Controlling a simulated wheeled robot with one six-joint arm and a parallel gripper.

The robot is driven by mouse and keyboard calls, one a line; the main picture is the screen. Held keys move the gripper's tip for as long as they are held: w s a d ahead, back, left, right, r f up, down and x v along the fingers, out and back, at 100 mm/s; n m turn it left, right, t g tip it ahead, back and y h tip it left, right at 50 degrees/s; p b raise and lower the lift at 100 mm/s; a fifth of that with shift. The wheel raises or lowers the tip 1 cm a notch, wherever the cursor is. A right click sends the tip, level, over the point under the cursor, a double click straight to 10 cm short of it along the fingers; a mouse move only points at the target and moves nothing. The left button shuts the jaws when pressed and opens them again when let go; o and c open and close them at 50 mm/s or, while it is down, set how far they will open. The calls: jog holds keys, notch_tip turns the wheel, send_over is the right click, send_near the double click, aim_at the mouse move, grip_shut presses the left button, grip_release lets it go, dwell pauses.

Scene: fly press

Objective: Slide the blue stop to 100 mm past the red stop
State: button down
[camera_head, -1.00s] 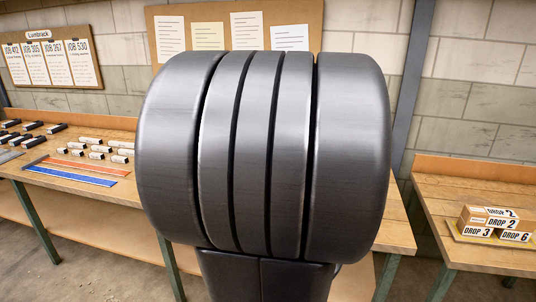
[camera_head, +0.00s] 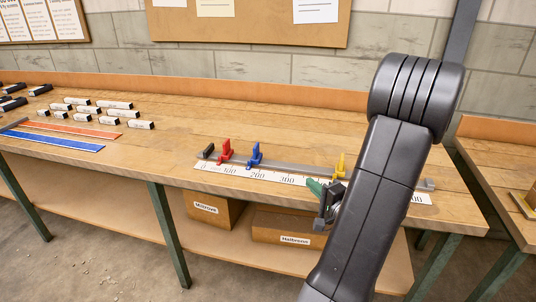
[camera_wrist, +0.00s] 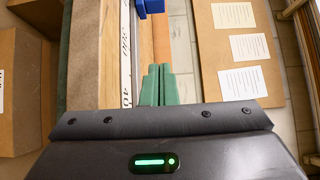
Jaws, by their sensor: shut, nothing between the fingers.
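The red stop (camera_head: 225,151) stands near the left end of a grey rail (camera_head: 300,172), close to the 100 label of the white scale (camera_head: 246,176). The blue stop (camera_head: 254,155) stands a short way right of it, around the 200 label. I cannot read their exact marks. The wrist view shows part of the blue stop (camera_wrist: 151,6) at its top edge. My gripper (camera_head: 314,186) has green fingers that are shut and empty. It is to the right of the blue stop, beyond the 300 label, and apart from it. The green fingers also show in the wrist view (camera_wrist: 157,84).
A yellow stop (camera_head: 340,167) stands on the rail just right of my gripper. Several labelled blocks (camera_head: 97,106), a red strip (camera_head: 75,130) and a blue strip (camera_head: 52,140) lie at left. Cardboard boxes (camera_head: 213,208) sit on the lower shelf. The bench behind the rail is clear.

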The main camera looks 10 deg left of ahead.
jog(key=p, duration=0.3)
send_near(257, 149)
jog(key=w, duration=0.5)
jog(key=shift+w+d+f, duration=0.1)
jog(key=shift+w+d, duration=0.15)
jog(key=shift+d, duration=0.05)
jog(key=a, duration=0.3)
jog(key=shift+w+a, duration=0.25)
jog(key=shift+w, duration=0.1)
jog(key=shift+a+f, duration=0.1)
jog(key=shift+a, duration=0.4)
jog(key=shift+a+f, duration=0.1)
jog(key=shift+a+f+b, duration=0.1)
jog(key=shift+a+b, duration=0.35)
jog(key=shift+b, duration=0.6)
jog(key=shift+a+b, duration=0.2)
jog(key=shift+b, duration=0.15)
jog(key=shift+a+r, duration=0.1)
jog(key=shift+r, duration=0.15)
